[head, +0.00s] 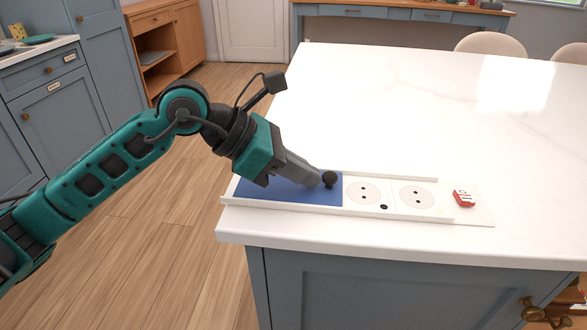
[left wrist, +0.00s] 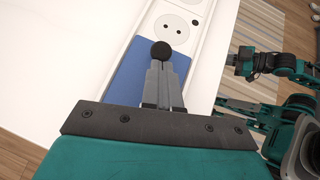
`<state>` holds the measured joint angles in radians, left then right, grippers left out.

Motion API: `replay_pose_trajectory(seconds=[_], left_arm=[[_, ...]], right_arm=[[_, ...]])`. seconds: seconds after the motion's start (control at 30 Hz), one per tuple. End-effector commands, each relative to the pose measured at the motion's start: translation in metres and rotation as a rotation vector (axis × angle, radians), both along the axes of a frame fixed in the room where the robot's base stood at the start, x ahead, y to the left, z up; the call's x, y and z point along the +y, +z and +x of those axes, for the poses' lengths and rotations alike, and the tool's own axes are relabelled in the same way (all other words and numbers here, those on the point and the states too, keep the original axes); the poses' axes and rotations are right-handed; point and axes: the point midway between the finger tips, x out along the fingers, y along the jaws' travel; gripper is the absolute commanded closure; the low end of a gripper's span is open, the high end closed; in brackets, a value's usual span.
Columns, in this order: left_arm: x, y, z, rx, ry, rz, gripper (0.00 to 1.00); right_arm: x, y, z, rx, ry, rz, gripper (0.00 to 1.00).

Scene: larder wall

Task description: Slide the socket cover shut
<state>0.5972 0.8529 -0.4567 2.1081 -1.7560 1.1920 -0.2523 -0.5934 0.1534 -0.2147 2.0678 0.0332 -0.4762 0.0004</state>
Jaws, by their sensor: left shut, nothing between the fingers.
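The socket cover (head: 300,193) is a flat blue panel with a round black knob (head: 329,179) near its right end. It lies in a white railed track (head: 400,211) on the counter, over the track's left part. Two round sockets (head: 363,193) (head: 417,197) are uncovered to its right. My left gripper (head: 318,182) is shut and empty, its fingertips at the left side of the knob. In the left wrist view the blue cover (left wrist: 134,72) lies under the fingers and the knob (left wrist: 161,51) is just beyond the fingertips. Whether they touch cannot be told. My right gripper is not in the head view.
A red switch (head: 463,199) sits on the white base right of the track. A small black dot (head: 384,207) lies between the sockets at the front. The white counter (head: 400,110) behind the track is clear.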

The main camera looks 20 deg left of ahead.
Motion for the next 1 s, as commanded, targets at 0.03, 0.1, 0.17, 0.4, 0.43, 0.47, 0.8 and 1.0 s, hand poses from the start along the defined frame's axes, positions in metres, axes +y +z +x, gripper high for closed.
replay_pose_trajectory(seconds=[0.03, 0.1, 0.17, 0.4, 0.43, 0.47, 0.8, 1.0], left_arm=[[-0.010, 0.003, 0.002, -0.001, -0.004, -0.004, 1.00], [-0.025, 0.003, 0.005, -0.002, -0.006, -0.004, 1.00], [-0.040, 0.003, 0.009, -0.003, -0.008, -0.004, 1.00], [-0.102, 0.001, 0.023, -0.001, -0.006, -0.002, 1.00], [-0.109, 0.001, 0.025, -0.001, -0.006, -0.003, 1.00], [-0.115, 0.001, 0.027, -0.001, -0.005, -0.002, 1.00], [-0.159, 0.000, 0.038, 0.001, -0.001, 0.001, 1.00], [-0.164, 0.000, 0.039, 0.000, -0.001, -0.001, 1.00]], right_arm=[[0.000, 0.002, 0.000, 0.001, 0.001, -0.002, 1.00], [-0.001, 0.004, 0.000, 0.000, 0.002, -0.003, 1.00], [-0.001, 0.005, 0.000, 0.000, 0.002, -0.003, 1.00], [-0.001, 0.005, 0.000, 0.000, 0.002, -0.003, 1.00], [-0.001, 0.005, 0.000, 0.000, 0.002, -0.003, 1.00], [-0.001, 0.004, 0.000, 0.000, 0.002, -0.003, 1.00], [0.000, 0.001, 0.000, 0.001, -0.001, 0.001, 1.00], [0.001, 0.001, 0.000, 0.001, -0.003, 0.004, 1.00]])
